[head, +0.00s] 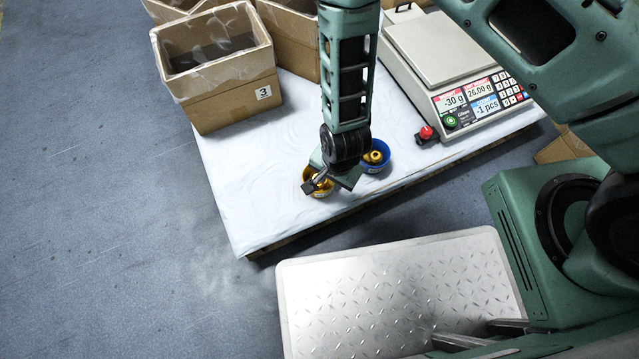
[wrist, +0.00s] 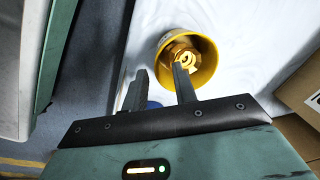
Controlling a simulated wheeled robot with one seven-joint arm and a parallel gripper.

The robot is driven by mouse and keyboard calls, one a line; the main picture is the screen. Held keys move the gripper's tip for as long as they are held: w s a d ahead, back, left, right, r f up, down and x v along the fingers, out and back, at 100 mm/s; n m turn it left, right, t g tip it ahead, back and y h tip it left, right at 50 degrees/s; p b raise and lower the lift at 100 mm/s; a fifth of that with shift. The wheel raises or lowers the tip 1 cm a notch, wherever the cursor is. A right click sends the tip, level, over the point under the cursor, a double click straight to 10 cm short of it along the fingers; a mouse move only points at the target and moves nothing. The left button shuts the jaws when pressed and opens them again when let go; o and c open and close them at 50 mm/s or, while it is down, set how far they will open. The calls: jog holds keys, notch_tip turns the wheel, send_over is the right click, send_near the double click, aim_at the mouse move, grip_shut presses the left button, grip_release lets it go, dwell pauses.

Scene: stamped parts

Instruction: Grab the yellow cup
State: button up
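The yellow cup (head: 323,192) stands upright near the front edge of the white table, partly hidden by my gripper (head: 316,182) in the head view. In the wrist view the yellow cup (wrist: 206,68) holds a brass-coloured part (wrist: 182,55). My gripper (wrist: 158,72) is open, its two fingers apart. One finger overlaps the cup's near rim in the wrist view, and the other lies to the left of the cup. I cannot tell whether either finger touches it. No object is clamped between the fingers.
A blue cup (head: 374,168) with a brass-coloured part stands just right of the yellow cup. A counting scale (head: 440,65) is at the right of the table (head: 240,200). Cardboard boxes (head: 225,100) stand at the back. The table's front left is clear.

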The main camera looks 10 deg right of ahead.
aim_at(326, 188)
jog(key=shift+w+d+f+b, duration=0.2)
jog(key=shift+f+b, duration=0.85)
jog(key=shift+f, duration=0.65)
jog(key=shift+w+d+f+b, duration=0.15)
jog(key=shift+f+b, duration=0.85)
jog(key=shift+f, duration=0.7)
jog(key=shift+a, duration=0.1)
jog(key=shift+r, duration=0.1)
grip_shut()
